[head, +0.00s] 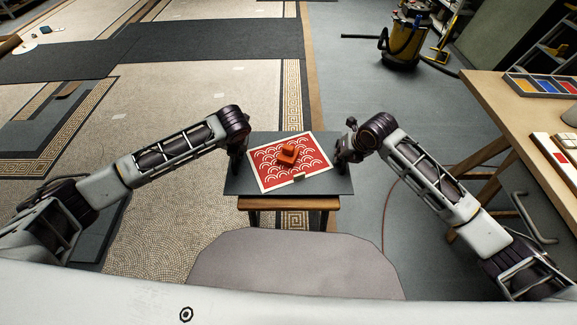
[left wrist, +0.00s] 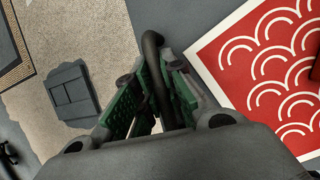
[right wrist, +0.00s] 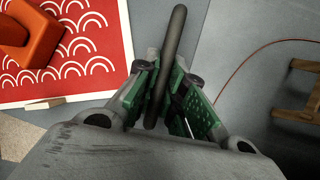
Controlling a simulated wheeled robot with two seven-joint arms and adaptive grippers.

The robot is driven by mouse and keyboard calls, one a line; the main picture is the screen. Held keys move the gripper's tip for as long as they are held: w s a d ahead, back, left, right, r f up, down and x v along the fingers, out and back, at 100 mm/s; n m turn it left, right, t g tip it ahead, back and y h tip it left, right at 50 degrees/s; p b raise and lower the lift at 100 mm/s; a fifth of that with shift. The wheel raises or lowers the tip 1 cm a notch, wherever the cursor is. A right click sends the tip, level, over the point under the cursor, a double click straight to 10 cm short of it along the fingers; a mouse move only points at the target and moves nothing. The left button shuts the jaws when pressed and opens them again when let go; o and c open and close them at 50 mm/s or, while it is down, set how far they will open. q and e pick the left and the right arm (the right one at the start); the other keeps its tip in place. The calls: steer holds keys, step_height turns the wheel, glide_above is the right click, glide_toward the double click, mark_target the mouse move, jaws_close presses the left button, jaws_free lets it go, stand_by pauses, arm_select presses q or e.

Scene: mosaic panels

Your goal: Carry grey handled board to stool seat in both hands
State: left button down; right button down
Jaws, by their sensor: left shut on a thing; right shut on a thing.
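The grey board (head: 236,182) lies about level over the wooden stool (head: 288,203), whose front edge and legs show below it. I cannot tell whether the board touches the seat. A red panel with white arcs (head: 268,163) lies askew on the board, with an orange-red object (head: 289,154) on top. My left gripper (head: 238,158) is shut on the dark handle (left wrist: 153,60) at the board's left end. My right gripper (head: 345,154) is shut on the other handle (right wrist: 172,55) at the right end. Most of the stool seat is hidden under the board.
A wooden table (head: 505,115) with a tray of coloured pieces (head: 545,85) stands at the right. A yellow and black vacuum cleaner (head: 403,45) stands at the back right. A thin reddish cord runs over the grey floor right of the stool. Patterned mosaic floor lies at the left.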

arm_select(q)
steer(key=shift+f+b, duration=0.55)
steer(key=shift+b, duration=0.05)
arm_select(e)
steer(key=shift+w+f, duration=0.1)
steer(key=shift+f, duration=0.45)
arm_select(q)
steer(key=c, duration=1.9)
jaws_free()
steer(key=shift+f, duration=0.1)
arm_select(e)
steer(key=c, duration=1.9)
jaws_free()
steer(key=shift+d+f, duration=0.1)
arm_select(q)
steer(key=o, duration=0.4)
arm_select(e)
steer(key=o, duration=0.4)
arm_select(q)
steer(key=shift+s+r, duration=0.1)
steer(key=shift+r, duration=0.1)
steer(key=v, duration=1.1)
steer(key=shift+r, duration=0.3)
steer(key=shift+s+d, duration=0.1)
steer(key=shift+d, duration=0.05)
arm_select(e)
steer(key=v, duration=1.2)
steer(key=shift+m, duration=0.3)
